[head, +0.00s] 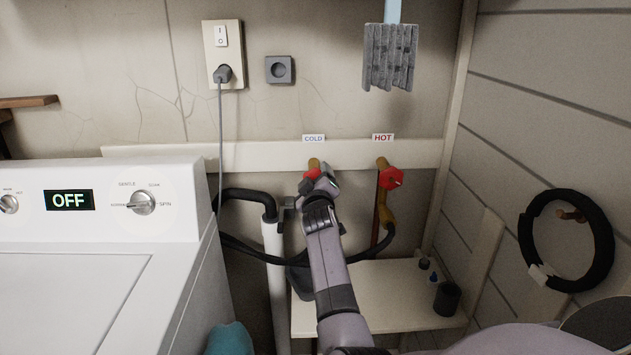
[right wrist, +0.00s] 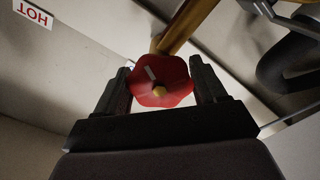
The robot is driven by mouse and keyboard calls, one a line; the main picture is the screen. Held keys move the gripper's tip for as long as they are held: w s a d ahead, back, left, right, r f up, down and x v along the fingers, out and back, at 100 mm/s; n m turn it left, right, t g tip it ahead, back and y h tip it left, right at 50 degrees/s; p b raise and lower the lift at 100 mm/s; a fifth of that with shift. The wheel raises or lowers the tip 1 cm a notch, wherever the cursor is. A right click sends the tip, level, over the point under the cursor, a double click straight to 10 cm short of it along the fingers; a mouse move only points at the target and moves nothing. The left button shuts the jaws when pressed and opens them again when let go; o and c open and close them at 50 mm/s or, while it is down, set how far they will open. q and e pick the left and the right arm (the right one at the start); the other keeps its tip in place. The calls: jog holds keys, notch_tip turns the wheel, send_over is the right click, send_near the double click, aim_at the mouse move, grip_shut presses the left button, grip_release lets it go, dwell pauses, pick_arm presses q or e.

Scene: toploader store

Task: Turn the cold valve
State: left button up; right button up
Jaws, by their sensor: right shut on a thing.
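The cold valve is a red knob (head: 312,173) on a brass pipe under the COLD label (head: 313,138) in the head view. My right gripper (head: 320,183) is at it and hides much of it. In the right wrist view the red, lobed knob (right wrist: 162,84) sits between the two dark fingers of my right gripper (right wrist: 160,92), which is shut on its sides. A short pale mark lies on the knob's face. The hot valve, also red (head: 391,178), is to the right under the HOT label (head: 383,137), apart from the gripper. My left gripper is not in view.
A white washer (head: 100,220) with an OFF display (head: 69,200) stands on the left. Black hoses and a pale standpipe (head: 275,280) run below the valves. A low shelf (head: 395,300) holds small dark containers. A black coiled hose (head: 524,240) hangs on the right wall.

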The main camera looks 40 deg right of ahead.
dwell(0.3)
jog(key=o, duration=1)
jog(key=shift+v, duration=3.55)
